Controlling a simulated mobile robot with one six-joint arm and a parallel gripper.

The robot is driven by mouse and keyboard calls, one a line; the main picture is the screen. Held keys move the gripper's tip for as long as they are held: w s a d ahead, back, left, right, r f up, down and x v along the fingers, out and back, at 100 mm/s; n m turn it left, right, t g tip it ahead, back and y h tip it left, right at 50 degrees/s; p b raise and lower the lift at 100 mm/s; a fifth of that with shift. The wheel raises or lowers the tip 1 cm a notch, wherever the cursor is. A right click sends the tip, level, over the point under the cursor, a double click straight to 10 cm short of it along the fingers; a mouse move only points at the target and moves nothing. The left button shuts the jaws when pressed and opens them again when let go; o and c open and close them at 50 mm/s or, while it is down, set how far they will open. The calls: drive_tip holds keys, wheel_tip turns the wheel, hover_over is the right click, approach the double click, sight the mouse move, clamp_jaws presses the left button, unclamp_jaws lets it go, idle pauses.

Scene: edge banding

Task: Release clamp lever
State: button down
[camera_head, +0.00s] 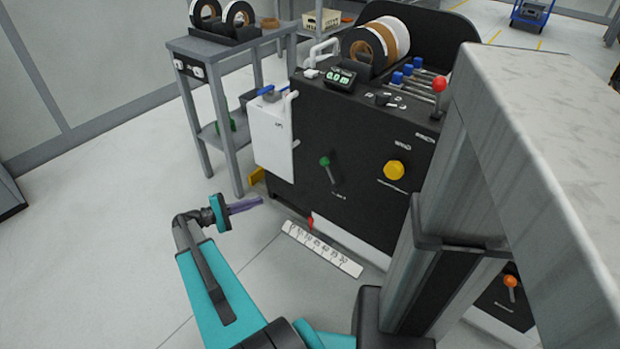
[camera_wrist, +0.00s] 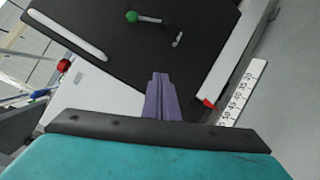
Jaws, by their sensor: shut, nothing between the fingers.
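A lever with a green knob (camera_head: 325,161) sticks out of the front of the black machine (camera_head: 352,145). It also shows near the top of the wrist view as the green knob (camera_wrist: 131,16) on a short pale rod. Another lever with a red knob (camera_head: 438,85) stands upright at the machine's top right. A lever with an orange knob (camera_head: 510,282) shows at the lower right. I cannot read which one is labelled as the clamp. My gripper (camera_head: 260,201) has purple fingers, shut and empty, left of the green lever and apart from it. Its fingers (camera_wrist: 160,76) point toward the machine.
A yellow knob (camera_head: 393,169) sits right of the green lever. A white box (camera_head: 271,135) is on the machine's left side. A white ruler strip (camera_head: 320,250) with a red pointer (camera_head: 310,223) lies low in front. A grey side table (camera_head: 235,45) holds tape rolls. Floor at left is clear.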

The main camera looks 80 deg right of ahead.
sight(330, 173)
drive_tip(key=s+d+r+m+g+b, duration=0.2)
drive_tip(key=s+d+r+g+b, duration=0.2)
drive_tip(key=d, duration=0.4)
drive_tip(key=shift+s+d+r+m+g, duration=0.2)
drive_tip(key=shift+s+r+m+g, duration=0.25)
drive_tip(key=shift+s, duration=0.75)
drive_tip(key=shift+r, duration=0.1)
drive_tip(key=s+a+b+x, duration=0.1)
drive_tip(key=b+x, duration=0.3)
drive_tip(key=x, duration=0.9)
drive_tip(key=shift+a+r, duration=0.2)
drive_tip(key=shift+a, duration=0.5)
